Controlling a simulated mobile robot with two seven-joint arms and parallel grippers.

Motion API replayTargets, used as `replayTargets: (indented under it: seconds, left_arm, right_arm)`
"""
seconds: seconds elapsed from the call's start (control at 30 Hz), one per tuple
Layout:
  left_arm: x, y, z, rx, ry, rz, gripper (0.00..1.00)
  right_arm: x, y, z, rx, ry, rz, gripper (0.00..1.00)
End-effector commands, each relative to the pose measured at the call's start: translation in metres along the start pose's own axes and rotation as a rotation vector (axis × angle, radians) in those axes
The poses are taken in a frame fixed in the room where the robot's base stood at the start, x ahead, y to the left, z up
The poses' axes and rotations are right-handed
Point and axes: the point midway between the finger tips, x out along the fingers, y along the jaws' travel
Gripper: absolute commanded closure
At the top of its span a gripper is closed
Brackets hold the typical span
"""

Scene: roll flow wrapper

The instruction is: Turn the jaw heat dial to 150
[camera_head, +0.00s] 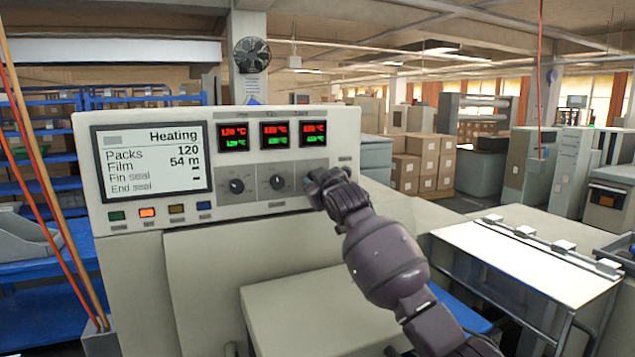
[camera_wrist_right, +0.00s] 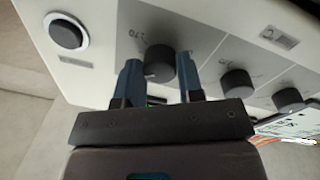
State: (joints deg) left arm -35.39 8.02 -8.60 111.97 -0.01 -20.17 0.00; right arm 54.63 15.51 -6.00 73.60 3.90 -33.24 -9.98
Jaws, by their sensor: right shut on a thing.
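The control panel (camera_head: 225,165) has three dark dials under three red-and-green displays. The left dial (camera_head: 237,186) and middle dial (camera_head: 278,183) are clear in the head view. My right gripper (camera_head: 317,184) covers the rightmost dial there. In the right wrist view, its two blue fingers stand on either side of that dial (camera_wrist_right: 160,60) and are shut on it. The dial's pointer and scale setting cannot be read. The rightmost display (camera_head: 314,134) has digits too small to read surely; the left display (camera_head: 234,137) seems to show 120 °C in red. My left gripper is out of view.
A screen (camera_head: 152,163) reads "Heating", packs 120, film 54 m. Several coloured buttons sit below it. A round dark button (camera_wrist_right: 66,34) is beside the held dial in the wrist view. A white-topped table (camera_head: 530,265) stands at right.

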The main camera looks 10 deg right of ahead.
Motion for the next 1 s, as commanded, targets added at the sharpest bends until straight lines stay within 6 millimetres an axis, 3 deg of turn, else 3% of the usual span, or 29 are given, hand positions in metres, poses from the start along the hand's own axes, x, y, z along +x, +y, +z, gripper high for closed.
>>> replayTargets:
  seconds: [0.13, 0.17, 0.3, 0.67, 1.0]
  left_arm:
    - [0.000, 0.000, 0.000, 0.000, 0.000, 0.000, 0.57]
    - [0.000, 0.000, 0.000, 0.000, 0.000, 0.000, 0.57]
    - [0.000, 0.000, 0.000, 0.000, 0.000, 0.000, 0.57]
    - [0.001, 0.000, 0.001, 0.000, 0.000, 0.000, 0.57]
    - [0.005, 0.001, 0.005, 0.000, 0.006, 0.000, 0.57]
  right_arm:
    - [0.000, 0.000, 0.000, -0.001, 0.000, 0.000, 0.89]
    - [0.000, 0.000, 0.000, -0.001, 0.000, 0.000, 0.62]
    - [0.000, 0.000, 0.000, -0.001, 0.000, 0.000, 0.41]
    - [-0.002, 0.000, 0.000, -0.002, 0.001, 0.000, 0.40]
    - [-0.037, 0.000, 0.001, -0.002, 0.002, 0.001, 0.40]
